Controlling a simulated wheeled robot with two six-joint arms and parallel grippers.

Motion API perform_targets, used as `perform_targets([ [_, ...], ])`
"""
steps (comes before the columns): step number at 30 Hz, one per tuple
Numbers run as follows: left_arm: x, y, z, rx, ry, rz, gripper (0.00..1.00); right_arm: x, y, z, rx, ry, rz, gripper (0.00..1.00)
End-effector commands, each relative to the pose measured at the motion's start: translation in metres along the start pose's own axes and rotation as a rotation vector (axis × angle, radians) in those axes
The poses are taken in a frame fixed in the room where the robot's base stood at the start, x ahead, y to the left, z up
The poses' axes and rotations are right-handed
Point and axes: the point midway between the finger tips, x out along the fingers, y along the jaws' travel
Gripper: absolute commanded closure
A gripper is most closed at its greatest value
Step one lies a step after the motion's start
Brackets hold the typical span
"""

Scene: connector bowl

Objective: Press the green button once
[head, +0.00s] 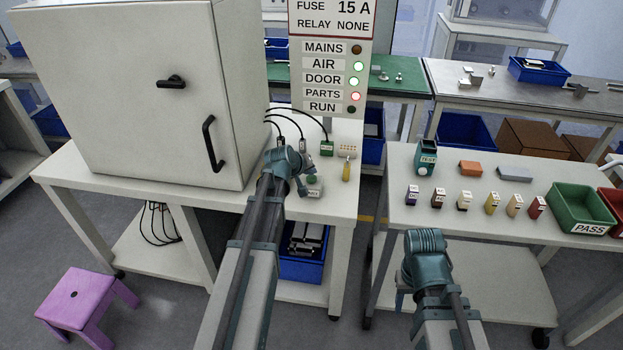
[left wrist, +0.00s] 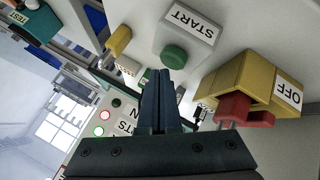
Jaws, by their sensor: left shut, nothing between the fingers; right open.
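The green button (left wrist: 174,57) sits on a pale grey box labelled START (left wrist: 188,30) in the left wrist view. In the head view the START box (head: 315,188) stands on the white table, partly hidden by my left arm. My left gripper (head: 303,189) is shut and empty, close beside the box. In the left wrist view its fingertips (left wrist: 159,74) appear just beside the button; I cannot tell whether they touch it. My right gripper (head: 400,299) is open, low in front of the right table, largely hidden by its own wrist.
A yellow OFF box (left wrist: 250,80) with a red handle (left wrist: 240,112) is close to my left fingers. The grey cabinet (head: 130,90) stands left. The lamp panel (head: 328,75) shows AIR and DOOR green, PARTS red, RUN dark. Fuses and a green PASS bin (head: 580,207) occupy the right table.

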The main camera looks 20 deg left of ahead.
Motion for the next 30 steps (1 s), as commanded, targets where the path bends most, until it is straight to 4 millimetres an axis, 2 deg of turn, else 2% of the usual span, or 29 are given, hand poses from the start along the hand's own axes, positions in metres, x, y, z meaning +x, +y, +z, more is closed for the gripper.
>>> perform_targets([
  [30,0.0069,-0.005,0.005,0.0,0.0,0.0,1.0,0.0099,-0.001,-0.0006,0.0,0.0,0.0,0.5],
])
